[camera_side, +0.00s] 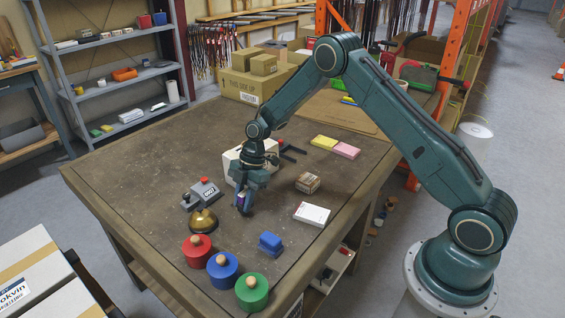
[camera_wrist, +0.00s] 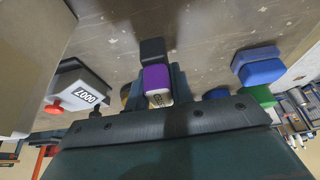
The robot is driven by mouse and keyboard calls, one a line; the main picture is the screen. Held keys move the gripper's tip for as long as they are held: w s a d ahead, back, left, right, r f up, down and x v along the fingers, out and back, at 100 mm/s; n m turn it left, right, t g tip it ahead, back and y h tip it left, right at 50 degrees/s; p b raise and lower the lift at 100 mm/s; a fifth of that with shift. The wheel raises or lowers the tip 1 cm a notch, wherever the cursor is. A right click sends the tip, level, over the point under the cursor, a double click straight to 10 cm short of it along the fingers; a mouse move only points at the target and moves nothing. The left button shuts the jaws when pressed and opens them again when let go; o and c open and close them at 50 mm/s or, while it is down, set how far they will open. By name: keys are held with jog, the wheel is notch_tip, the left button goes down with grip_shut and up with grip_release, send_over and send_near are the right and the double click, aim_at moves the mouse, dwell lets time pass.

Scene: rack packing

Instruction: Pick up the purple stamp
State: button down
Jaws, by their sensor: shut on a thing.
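My gripper (camera_side: 243,206) points down over the table, in front of a white box. It is shut on the purple stamp (camera_side: 240,199), which is mostly hidden by the fingers in the side view. In the wrist view the purple stamp (camera_wrist: 156,79) shows its purple body and a pale end between the dark fingers (camera_wrist: 155,75). I cannot tell whether its base touches the table.
A grey numbering stamp with a red knob (camera_side: 205,188) and a brass bell (camera_side: 203,221) stand left of my gripper. Red (camera_side: 197,252), blue (camera_side: 223,273) and green (camera_side: 252,293) round pots stand in front. A blue block (camera_side: 270,243) and white card pack (camera_side: 312,214) are right. The table's left is clear.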

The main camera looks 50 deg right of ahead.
aim_at(243, 192)
notch_tip(243, 192, up, 19)
jog(key=shift+f, duration=0.2)
dwell(0.3)
jog(key=shift+d, duration=0.15)
dwell(0.4)
